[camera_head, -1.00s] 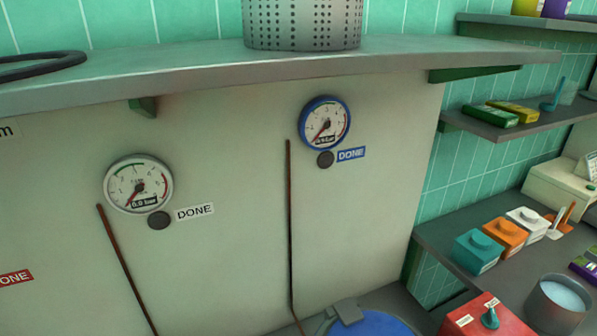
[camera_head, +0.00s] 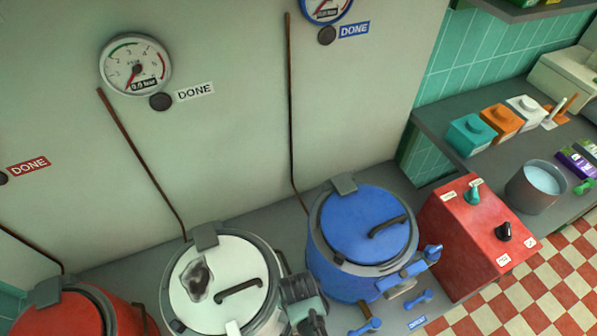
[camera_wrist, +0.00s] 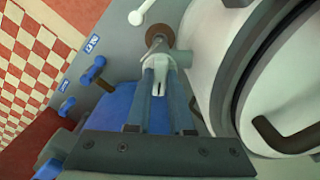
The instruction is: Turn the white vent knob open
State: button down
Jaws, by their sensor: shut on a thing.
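The white vent knob (camera_wrist: 158,62) shows in the wrist view, on a brown-ended fitting beside the white kettle. My gripper (camera_wrist: 164,78) is shut on it, one finger on each side. The white kettle (camera_wrist: 210,45) fills the right of that view. In the head view the white kettle (camera_head: 240,268) stands with its lid on and a dark patch on it. My gripper's wrist part (camera_head: 305,297) is at its right side there, and the knob is hidden. The round gauge (camera_head: 136,66) above it reads 0.0 bar, with a white DONE label (camera_head: 195,91).
The blue kettle (camera_head: 345,235) stands close to the right of my gripper, with blue knobs (camera_head: 418,299) in front. A red kettle (camera_head: 65,315) is at the far left. A red control box (camera_head: 470,240) stands right of the blue kettle.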

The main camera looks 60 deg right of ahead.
jog(key=n+p, duration=0.1)
jog(key=n, duration=0.4)
jog(key=shift+n, duration=0.3)
jog(key=shift+n+p, duration=0.45)
jog(key=shift+n, duration=1.65)
jog(key=c, duration=0.8)
grip_release()
notch_tip(320, 180, up, 13)
